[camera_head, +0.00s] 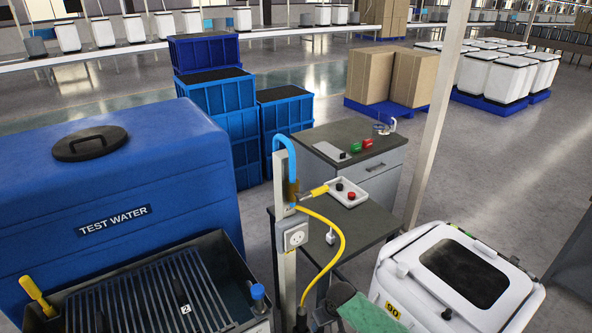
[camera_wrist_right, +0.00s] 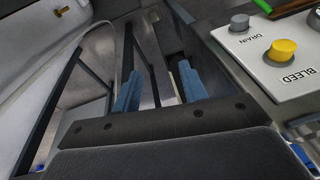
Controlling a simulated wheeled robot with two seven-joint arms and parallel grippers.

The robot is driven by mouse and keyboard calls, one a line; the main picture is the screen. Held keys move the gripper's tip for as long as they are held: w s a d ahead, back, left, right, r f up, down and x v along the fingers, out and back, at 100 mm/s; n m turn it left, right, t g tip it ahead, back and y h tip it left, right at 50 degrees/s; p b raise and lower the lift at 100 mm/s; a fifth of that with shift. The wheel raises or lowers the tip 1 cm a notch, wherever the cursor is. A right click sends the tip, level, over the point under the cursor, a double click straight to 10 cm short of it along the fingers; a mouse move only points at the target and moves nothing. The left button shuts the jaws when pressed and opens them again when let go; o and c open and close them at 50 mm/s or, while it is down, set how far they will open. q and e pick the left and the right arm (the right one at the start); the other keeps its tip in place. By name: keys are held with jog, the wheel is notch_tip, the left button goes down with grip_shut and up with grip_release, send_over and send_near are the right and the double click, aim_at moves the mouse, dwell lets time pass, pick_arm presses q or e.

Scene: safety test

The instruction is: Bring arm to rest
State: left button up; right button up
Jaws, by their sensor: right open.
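My right gripper (camera_wrist_right: 158,76) shows in the right wrist view with its two blue fingers apart. Nothing is held between them. A white control panel (camera_wrist_right: 265,80) lies to the right of the fingers, apart from them. It has a grey button (camera_wrist_right: 239,22) marked DRAIN and a yellow button (camera_wrist_right: 282,51) marked BLEED. In the head view I cannot make out either gripper clearly. My left gripper is not in view.
A blue TEST WATER tank (camera_head: 115,175) and a grated basin (camera_head: 215,250) stand at the left. A post (camera_head: 287,265) with a socket and yellow cable stands mid-front. A white lidded machine (camera_head: 400,270) is at right. Open floor (camera_head: 500,170) lies beyond.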

jog(key=s+f+m+b, duration=0.1)
jog(key=s+f+b, duration=0.35)
jog(key=f, duration=0.95)
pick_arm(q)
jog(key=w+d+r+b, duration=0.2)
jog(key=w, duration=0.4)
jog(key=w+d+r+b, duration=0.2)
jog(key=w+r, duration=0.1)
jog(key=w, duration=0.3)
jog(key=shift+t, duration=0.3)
pick_arm(e)
jog(key=s+d+f, duration=0.3)
jog(key=s+f, duration=0.6)
jog(key=s, duration=0.2)
jog(key=s+d+f+m+h, duration=0.1)
jog(key=s+d+f, duration=0.3)
jog(key=s+f, duration=0.5)
jog(key=s+d+f+m+h, duration=0.1)
jog(key=s+d+f, duration=0.2)
jog(key=s+f, duration=0.6)
jog(key=s, duration=0.4)
jog(key=shift+s+d+f, duration=0.25)
jog(key=shift+d+f, duration=0.05)
jog(key=shift+f, duration=0.05)
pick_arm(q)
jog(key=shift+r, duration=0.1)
